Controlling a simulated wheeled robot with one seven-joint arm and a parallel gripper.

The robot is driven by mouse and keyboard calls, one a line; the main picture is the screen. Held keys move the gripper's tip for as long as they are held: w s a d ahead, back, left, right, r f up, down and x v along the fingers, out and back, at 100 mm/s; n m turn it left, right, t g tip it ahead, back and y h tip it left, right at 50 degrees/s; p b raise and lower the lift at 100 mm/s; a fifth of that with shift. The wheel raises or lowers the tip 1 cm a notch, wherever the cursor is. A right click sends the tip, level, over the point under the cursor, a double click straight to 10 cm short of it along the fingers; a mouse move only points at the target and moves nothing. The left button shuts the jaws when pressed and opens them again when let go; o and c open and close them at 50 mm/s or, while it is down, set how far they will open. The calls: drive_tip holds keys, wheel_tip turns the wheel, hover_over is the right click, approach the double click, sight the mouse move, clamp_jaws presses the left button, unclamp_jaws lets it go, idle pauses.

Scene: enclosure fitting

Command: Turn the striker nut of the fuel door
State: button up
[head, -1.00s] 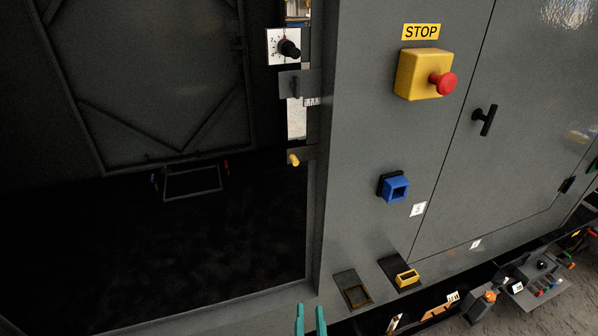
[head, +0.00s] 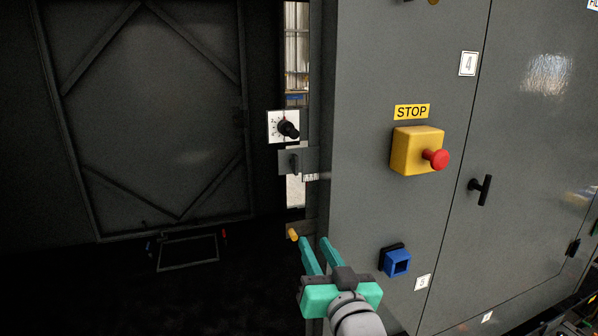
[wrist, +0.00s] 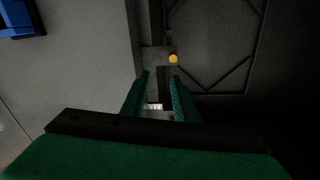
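A small yellow-orange nut (head: 292,234), which looks like the striker nut, sits on a dark bracket at the edge of the open doorway. In the wrist view the nut (wrist: 173,58) shows just beyond my fingertips. My gripper (head: 314,241) is open with teal fingers, close to the nut and just right of it in the head view. The fingers (wrist: 160,75) are apart with nothing between them, and the nut is not touched in the wrist view. No door label is readable near the nut.
Above the nut are a grey latch plate (head: 297,162) and a white dial plate with a black knob (head: 287,128). The grey panel to the right carries a yellow box with a red stop button (head: 436,159), a black handle (head: 480,190) and a blue square fitting (head: 397,262). The dark doorway interior lies left.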

sight(297, 165)
drive_tip(key=s+r+n+y, duration=0.1)
drive_tip(key=s+r+n, duration=0.25)
drive_tip(key=r, duration=1.25)
drive_tip(key=x, duration=1)
drive_tip(key=shift+a+f, duration=0.25)
drive_tip(key=shift+f, duration=0.05)
drive_tip(key=shift+c, duration=0.6)
clamp_jaws()
